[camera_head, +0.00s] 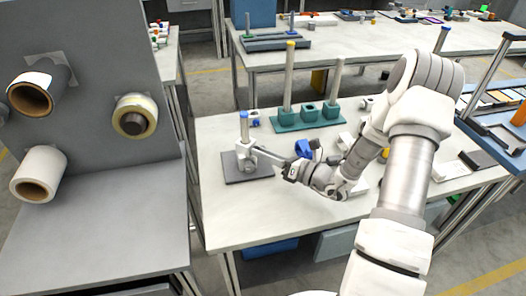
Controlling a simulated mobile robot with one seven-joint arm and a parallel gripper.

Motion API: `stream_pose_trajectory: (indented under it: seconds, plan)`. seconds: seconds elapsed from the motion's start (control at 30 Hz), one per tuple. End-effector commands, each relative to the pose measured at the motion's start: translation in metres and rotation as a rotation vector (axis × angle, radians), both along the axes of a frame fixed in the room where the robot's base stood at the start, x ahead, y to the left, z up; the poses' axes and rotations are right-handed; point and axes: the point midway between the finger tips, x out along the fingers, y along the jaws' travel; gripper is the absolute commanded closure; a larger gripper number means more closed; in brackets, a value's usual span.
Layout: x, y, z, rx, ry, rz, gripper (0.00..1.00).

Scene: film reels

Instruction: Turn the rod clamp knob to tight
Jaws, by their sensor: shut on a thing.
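A small stand with a dark square base (236,174) sits on the white table. Its short upright rod (244,127) has a blue top, and a pale grey rod clamp (243,149) sits low on the rod. My gripper (257,153) reaches in from the right, with its fingertips at the right side of the clamp. It is shut on the clamp knob, which is small and mostly hidden by the fingers. I cannot tell the knob's angle or any marking.
A blue part (303,148) lies just behind my gripper. Green blocks (310,114) with tall rods stand farther back. A grey panel (85,90) with rolls rises at the left. Small white parts lie on the right of the table. The front left of the table is clear.

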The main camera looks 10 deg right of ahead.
Motion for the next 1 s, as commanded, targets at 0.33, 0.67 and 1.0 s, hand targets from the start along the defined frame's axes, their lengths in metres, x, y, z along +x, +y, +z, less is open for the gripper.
stream_pose_trajectory:
  seconds: [0.33, 0.67, 1.0]
  plan:
    - [0.000, 0.000, 0.000, -0.001, -0.001, 0.000, 0.58]
    - [-0.001, -0.001, 0.000, -0.001, 0.000, -0.001, 0.56]
    - [-0.037, -0.040, 0.000, -0.003, 0.001, -0.008, 0.56]
